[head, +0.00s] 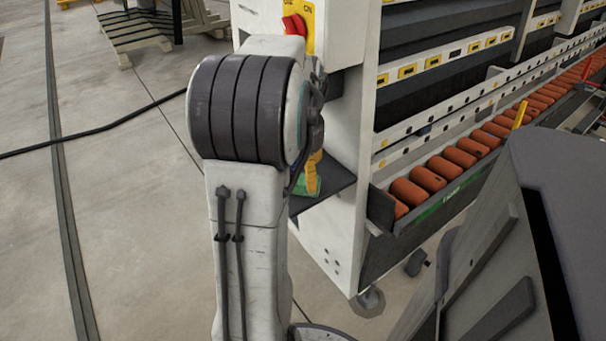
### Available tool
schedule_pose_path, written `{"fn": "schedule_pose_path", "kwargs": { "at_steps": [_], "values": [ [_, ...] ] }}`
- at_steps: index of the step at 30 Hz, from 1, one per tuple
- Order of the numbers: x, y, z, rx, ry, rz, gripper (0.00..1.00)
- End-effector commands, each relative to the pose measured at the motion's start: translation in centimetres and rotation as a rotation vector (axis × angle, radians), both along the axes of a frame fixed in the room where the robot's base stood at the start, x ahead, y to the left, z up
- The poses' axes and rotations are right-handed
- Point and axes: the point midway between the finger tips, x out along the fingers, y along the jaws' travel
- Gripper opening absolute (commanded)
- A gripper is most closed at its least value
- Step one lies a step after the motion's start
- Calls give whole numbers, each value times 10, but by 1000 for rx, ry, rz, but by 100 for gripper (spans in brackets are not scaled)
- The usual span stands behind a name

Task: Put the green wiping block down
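A small green patch (309,187), probably the green wiping block, shows at the dark shelf (328,188) on the end of the white machine. An upright yellow piece (314,172) stands right against it. I cannot tell whether the green thing rests on the shelf or is held just above it. My own arm covers its left side. Dark parts of my gripper (316,125) show just past the arm's thick joint, above the yellow piece. The fingertips are hidden or too small to make out, so their grip is unclear.
The white machine (343,235) has a red knob (294,25) on a yellow plate above the shelf. A row of orange rollers (460,157) runs along its right side. A black cable (95,131) crosses the open floor at left. A wooden pallet (135,30) stands behind.

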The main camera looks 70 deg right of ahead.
Motion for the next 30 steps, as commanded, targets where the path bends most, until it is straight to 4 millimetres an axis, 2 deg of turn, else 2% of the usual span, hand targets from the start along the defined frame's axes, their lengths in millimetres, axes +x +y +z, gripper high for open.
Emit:
{"fn": "schedule_pose_path", "kwargs": {
  "at_steps": [1,3,9,17,20,23,26,30],
  "values": [
    [1,0,11,-3,0,0,74],
    [1,2,19,-1,0,0,74],
    [1,4,34,-1,0,0,74],
    [1,5,38,0,-1,1,74],
    [7,9,39,-1,-1,19,74],
    [26,21,40,-5,-2,77,74],
    [57,46,43,-11,-3,182,74],
    [106,104,45,-24,-9,390,74]
  ]
}}
